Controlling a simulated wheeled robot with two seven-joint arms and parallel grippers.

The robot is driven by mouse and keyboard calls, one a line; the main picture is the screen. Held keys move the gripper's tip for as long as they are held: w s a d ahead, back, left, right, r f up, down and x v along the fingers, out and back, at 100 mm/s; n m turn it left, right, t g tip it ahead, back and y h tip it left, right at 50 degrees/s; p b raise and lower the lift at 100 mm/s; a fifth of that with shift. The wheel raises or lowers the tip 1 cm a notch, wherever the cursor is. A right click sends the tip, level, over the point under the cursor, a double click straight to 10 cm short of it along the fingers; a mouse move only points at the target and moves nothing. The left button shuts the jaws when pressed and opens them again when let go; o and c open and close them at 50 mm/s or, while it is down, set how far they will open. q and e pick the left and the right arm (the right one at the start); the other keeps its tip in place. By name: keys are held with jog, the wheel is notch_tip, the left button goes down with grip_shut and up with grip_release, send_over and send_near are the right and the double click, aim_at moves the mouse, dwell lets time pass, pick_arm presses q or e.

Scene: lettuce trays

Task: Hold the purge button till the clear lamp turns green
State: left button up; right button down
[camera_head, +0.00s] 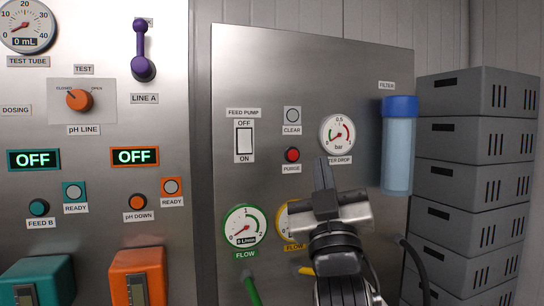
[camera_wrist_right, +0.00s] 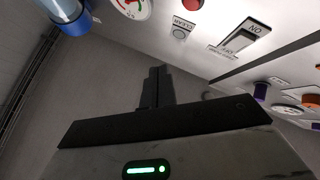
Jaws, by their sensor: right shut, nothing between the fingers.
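The red purge button (camera_head: 292,154) is on the steel panel above its PURGE label; a red part of it also shows at the top edge of the right wrist view (camera_wrist_right: 193,4). The clear lamp (camera_head: 292,114) sits above the button and is grey, not green; it also shows in the right wrist view (camera_wrist_right: 180,33). My right gripper (camera_head: 323,168) is shut and empty, its fingertips pointing up, to the right of and slightly below the button in the picture. It appears apart from the button. Its fingers also show in the wrist view (camera_wrist_right: 157,75). My left gripper is out of view.
The feed pump switch (camera_head: 244,139) is left of the button. The pressure gauge (camera_head: 338,134) and blue filter (camera_head: 398,147) are to the right. My right arm partly covers the yellow flow gauge (camera_head: 284,225). Grey crates (camera_head: 472,140) are stacked at the far right.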

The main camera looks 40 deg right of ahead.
aim_at(293, 155)
pick_arm(q)
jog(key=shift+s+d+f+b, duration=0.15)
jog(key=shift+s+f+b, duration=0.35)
jog(key=shift+b, duration=0.35)
pick_arm(e)
jog(key=shift+w+d+r, duration=0.1)
jog(key=shift+w+d, duration=0.35)
jog(key=shift+w, duration=0.9)
jog(key=shift+w+d+f, duration=0.1)
jog(key=shift+w+d, duration=0.35)
jog(key=shift+w, duration=0.9)
jog(key=shift+w+d+r, duration=0.1)
jog(key=shift+w+d, duration=0.35)
jog(key=shift+w, duration=0.9)
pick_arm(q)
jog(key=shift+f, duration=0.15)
pick_arm(e)
jog(key=shift+w, duration=0.15)
jog(key=shift+w+d, duration=0.1)
jog(key=shift+w, duration=0.15)
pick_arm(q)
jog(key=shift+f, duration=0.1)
pick_arm(e)
jog(key=shift+w+d, duration=0.15)
jog(key=shift+w, duration=0.25)
